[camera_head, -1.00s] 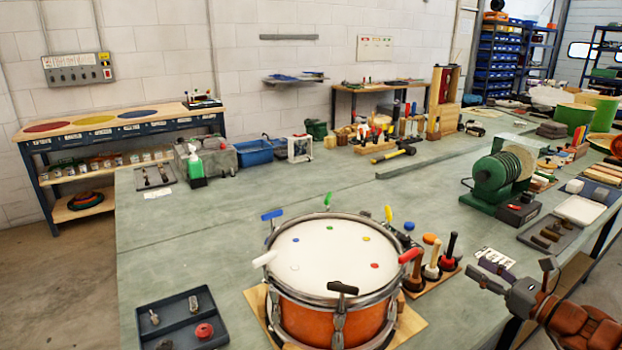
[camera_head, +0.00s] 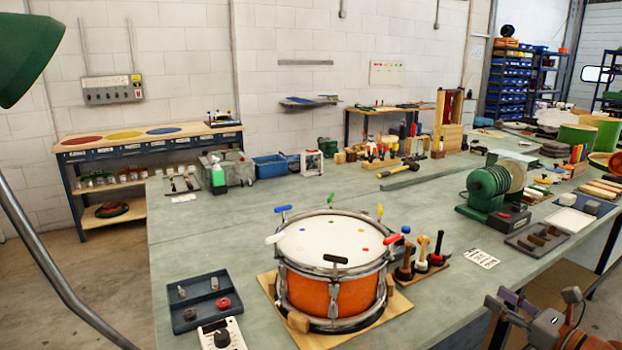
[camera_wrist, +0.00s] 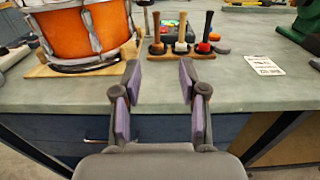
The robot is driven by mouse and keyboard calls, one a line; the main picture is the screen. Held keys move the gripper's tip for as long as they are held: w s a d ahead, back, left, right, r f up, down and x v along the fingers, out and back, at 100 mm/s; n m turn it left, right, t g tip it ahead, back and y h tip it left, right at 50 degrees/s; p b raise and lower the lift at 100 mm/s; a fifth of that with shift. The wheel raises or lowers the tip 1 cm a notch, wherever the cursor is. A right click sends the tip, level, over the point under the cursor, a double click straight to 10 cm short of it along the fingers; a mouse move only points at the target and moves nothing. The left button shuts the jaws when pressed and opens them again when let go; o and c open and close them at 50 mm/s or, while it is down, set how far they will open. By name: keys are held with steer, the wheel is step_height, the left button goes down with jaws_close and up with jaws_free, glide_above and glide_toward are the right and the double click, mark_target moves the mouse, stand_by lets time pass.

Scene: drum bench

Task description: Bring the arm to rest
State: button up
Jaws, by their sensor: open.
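My gripper (camera_wrist: 158,85) is open and empty in the wrist view, with its two purple-padded fingers apart. It points at the front edge of the grey-green bench (camera_wrist: 255,95). In the head view my gripper (camera_head: 503,308) shows at the lower right, off the bench's front edge and apart from everything on the bench. The orange drum (camera_head: 330,295) stands on a wooden board on the bench, left of my gripper. It also shows in the upper left of the wrist view (camera_wrist: 75,35).
A rack of mallets (camera_head: 422,262) stands right of the drum. A grey tray (camera_head: 198,300) and a white device (camera_head: 222,335) lie left of it. A green grinder (camera_head: 490,190) stands to the right. A lamp (camera_head: 25,50) shows at the far left. The bench's left middle is clear.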

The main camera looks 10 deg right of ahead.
steer(key=w+a+r+n+g+y+p, duration=0.1)
steer(key=a+n+g+y, duration=0.2)
steer(key=a, duration=0.4)
steer(key=w+a+r+n+g+y, duration=0.1)
steer(key=a+r+n+g+y, duration=0.1)
steer(key=a+n, duration=0.45)
steer(key=s+a+n+g+p, duration=0.1)
steer(key=s+a+n+g, duration=0.25)
steer(key=a, duration=0.55)
steer(key=s+a+n+g+p, duration=0.1)
steer(key=s+a+n+g, duration=0.2)
steer(key=a, duration=0.5)
steer(key=s+a+f+n+g+h+p, duration=0.1)
steer(key=s+a+n+g+h+p, duration=0.1)
steer(key=s+a+n+g+h, duration=0.5)
steer(key=s+d+n+h+p, duration=0.1)
steer(key=s+d+n+h, duration=0.1)
steer(key=s, duration=0.4)
steer(key=s+d+r+n+h+p, duration=0.1)
steer(key=s+d+n+h+p, duration=0.1)
steer(key=s+d+n, duration=0.3)
steer(key=shift+s+r+n, duration=0.3)
steer(key=shift+s+n, duration=0.7)
steer(key=shift+s, duration=0.2)
steer(key=shift+s, duration=0.1)
steer(key=shift+c, duration=0.4)
